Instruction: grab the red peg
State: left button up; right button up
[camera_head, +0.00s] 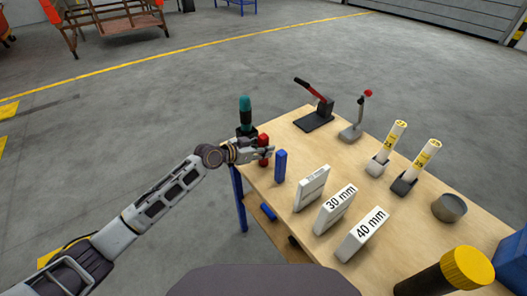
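The red peg (263,140) stands upright near the left corner of the wooden table. My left gripper (264,152) reaches it from the left, with a finger crossing in front of the peg's middle. Red shows above and below the finger. At this size I cannot tell whether the fingers are closed on the peg or only around it. My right gripper is not in view.
A blue peg (280,167) stands just right of the red peg. A teal-handled tool (245,112) stands behind. White blocks, including the 30 mm block (335,209), stand nearer on the table (410,225). A red-handled clamp (316,108) is at the back.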

aim_at(263, 136)
pick_arm(q)
grip_shut()
jog(key=shift+r, duration=0.15)
jog(key=shift+r, duration=4.9)
